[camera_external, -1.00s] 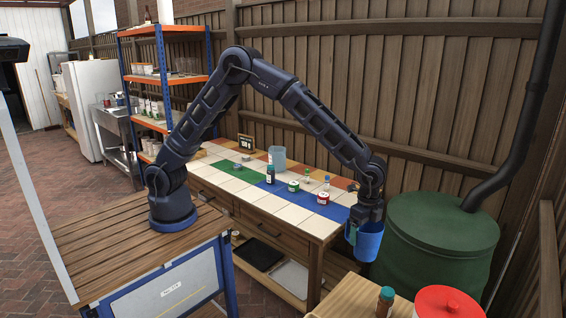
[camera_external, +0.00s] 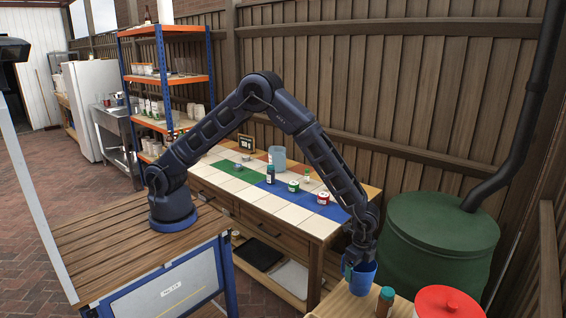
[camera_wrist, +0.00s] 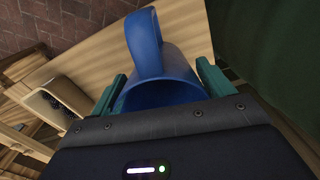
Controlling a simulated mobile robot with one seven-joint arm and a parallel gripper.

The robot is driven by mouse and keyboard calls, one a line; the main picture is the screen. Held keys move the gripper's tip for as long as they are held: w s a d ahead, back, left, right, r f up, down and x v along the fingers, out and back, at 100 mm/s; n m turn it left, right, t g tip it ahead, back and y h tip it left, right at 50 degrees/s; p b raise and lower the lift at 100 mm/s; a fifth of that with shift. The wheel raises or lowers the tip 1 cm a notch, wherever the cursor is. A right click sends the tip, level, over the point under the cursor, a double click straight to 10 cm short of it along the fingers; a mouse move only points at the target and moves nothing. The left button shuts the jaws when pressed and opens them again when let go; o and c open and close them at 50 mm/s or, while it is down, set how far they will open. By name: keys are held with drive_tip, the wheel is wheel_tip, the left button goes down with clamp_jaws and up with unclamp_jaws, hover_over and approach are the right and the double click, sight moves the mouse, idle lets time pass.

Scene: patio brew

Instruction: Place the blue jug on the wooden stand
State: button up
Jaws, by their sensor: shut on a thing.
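The blue jug (camera_external: 363,282) is in my gripper (camera_external: 361,262), which is shut on it, with the arm reaching down to the right. The jug looks upright, over the pale wooden stand (camera_external: 337,303) at the bottom of the external view. I cannot tell whether its base touches the wood. In the wrist view, the jug (camera_wrist: 165,72) sits between the green fingers of my gripper (camera_wrist: 163,92), its handle toward the top of the picture. The wooden stand (camera_wrist: 85,62) shows below and beside it.
A brown bottle with a teal cap (camera_external: 385,301) and a red-lidded container (camera_external: 447,301) stand close to the right of the jug. A green barrel (camera_external: 437,240) is behind. The tiled counter (camera_external: 318,226) holds several small items.

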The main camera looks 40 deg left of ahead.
drive_tip(key=shift+f, duration=1.5)
drive_tip(key=shift+f, duration=0.15)
drive_tip(key=o, duration=0.9)
drive_tip(key=shift+o, duration=0.2)
wheel_tip(320, 180, up, 12)
drive_tip(key=shift+r, duration=0.2)
